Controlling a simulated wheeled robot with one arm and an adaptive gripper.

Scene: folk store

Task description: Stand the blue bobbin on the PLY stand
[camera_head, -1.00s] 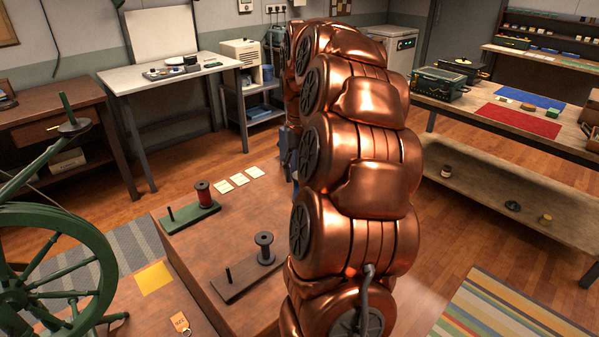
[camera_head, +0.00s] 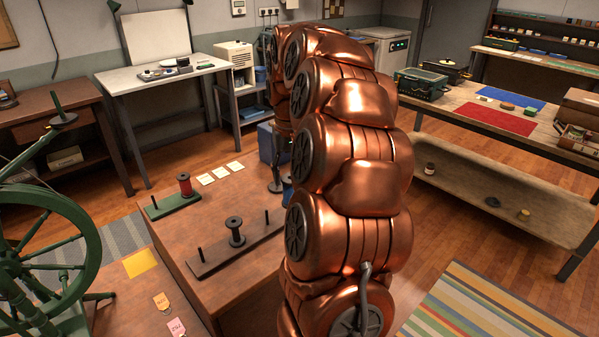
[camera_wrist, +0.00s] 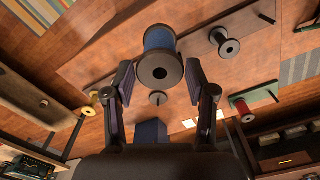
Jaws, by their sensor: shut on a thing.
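The blue bobbin (camera_wrist: 158,40), with dark flanges, is between the two fingers of my gripper (camera_wrist: 160,75) in the wrist view, one flange facing the camera. In the head view a little of its blue (camera_head: 287,190) shows beside my arm, which hides the rest. My gripper is shut on it, above the brown tabletop. A long dark stand (camera_head: 212,260) with upright pegs lies on that table, a dark bobbin (camera_head: 235,232) upright on it. No PLY lettering is readable on the stand. I cannot tell whether the blue bobbin touches the stand.
A green stand (camera_head: 160,208) with a red bobbin (camera_head: 184,185) lies at the table's left. White cards (camera_head: 220,172) and a blue box (camera_head: 267,142) are behind. A green spinning wheel (camera_head: 45,260) stands at left. Small tags (camera_head: 162,301) lie in front.

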